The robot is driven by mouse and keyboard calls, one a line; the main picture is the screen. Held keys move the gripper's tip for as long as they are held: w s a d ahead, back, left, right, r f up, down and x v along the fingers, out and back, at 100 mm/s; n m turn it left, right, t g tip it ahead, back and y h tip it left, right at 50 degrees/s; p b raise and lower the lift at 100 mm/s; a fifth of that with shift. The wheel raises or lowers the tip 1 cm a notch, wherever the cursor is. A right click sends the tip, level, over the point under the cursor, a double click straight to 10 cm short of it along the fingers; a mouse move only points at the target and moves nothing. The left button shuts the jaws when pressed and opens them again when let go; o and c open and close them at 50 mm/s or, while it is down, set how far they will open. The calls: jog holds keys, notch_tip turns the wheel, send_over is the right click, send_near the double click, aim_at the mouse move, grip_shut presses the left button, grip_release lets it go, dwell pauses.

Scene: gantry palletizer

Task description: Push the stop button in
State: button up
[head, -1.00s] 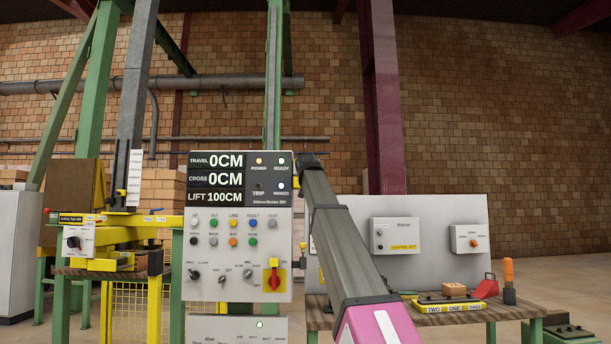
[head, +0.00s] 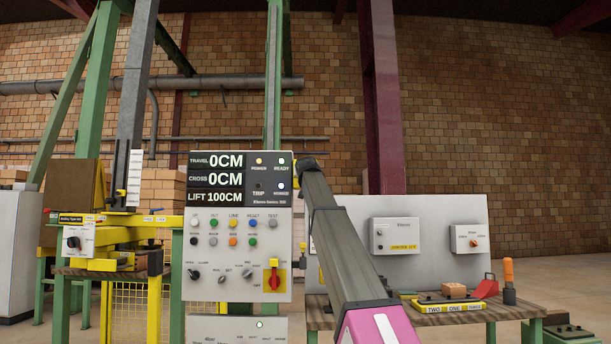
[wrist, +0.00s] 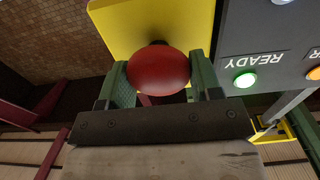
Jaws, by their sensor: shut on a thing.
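The stop button (wrist: 158,68) is a round red mushroom head on a yellow plate (wrist: 140,22) in the wrist view. A short dark collar shows between the head and the plate. My gripper (wrist: 158,84) has its two green fingers on either side of the red head, shut on it. In the head view my arm reaches up to the right edge of the display panel (head: 208,180), and its dark end hides the button there.
The green READY light (wrist: 245,79) is lit close beside the fingers. Below the displays is a control panel with several small buttons and a red rotary switch (head: 272,276) on yellow. A wooden bench (head: 440,317) with small items stands at the right.

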jog(key=shift+w+r, duration=0.1)
jog(key=shift+w, duration=0.35)
jog(key=o, duration=1.2)
jog(key=shift+o, duration=0.2)
jog(key=shift+s, duration=0.15)
jog(key=s, duration=1)
jog(key=shift+s+a, duration=0.2)
jog(key=shift+s, duration=0.05)
